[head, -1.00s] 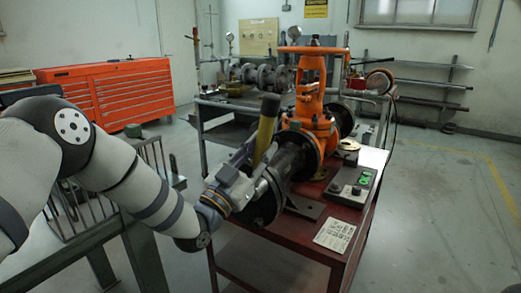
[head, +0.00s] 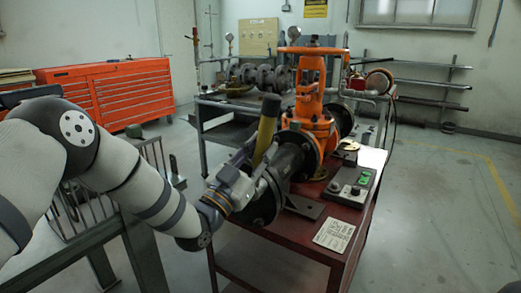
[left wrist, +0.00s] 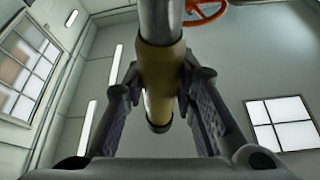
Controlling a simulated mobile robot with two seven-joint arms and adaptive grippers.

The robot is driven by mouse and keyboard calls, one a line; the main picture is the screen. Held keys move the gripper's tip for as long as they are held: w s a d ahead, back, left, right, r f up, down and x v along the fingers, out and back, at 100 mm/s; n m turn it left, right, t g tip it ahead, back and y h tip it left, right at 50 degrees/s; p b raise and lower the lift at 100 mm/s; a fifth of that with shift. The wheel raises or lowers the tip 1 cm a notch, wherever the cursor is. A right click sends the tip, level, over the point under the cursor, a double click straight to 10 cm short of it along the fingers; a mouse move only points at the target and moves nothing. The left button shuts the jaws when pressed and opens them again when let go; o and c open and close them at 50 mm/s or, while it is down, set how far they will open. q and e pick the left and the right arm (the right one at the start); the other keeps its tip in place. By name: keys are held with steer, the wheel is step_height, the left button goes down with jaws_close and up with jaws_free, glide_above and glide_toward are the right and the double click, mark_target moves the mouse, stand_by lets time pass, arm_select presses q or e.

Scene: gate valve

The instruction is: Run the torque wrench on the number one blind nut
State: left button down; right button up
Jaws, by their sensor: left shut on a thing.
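My left gripper (head: 258,176) is at the near end of the dark flanged pipe (head: 290,160), beside the blind flange (head: 264,205). It is shut on the torque wrench, whose yellow handle (head: 266,130) stands up tilted, with a dark end cap. In the left wrist view the wrench's yellow grip (left wrist: 160,75) and metal shaft lie between the two fingers (left wrist: 165,100). The wrench's head and the number one blind nut are hidden behind my gripper in the head view. The orange gate valve (head: 310,95) stands upright beyond the pipe. My right gripper is not in view.
The red table (head: 290,238) carries the valve, a control box with green buttons (head: 357,185) and a white label plate (head: 334,235). A metal railing (head: 85,235) stands left under my arm. An orange tool chest (head: 125,95) is behind. Floor at right is clear.

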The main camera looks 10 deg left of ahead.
arm_select(q)
steer(key=shift+r+h, duration=0.15)
steer(key=shift+h, duration=0.15)
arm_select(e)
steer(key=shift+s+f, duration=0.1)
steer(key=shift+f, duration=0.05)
arm_select(q)
steer(key=shift+r, duration=0.1)
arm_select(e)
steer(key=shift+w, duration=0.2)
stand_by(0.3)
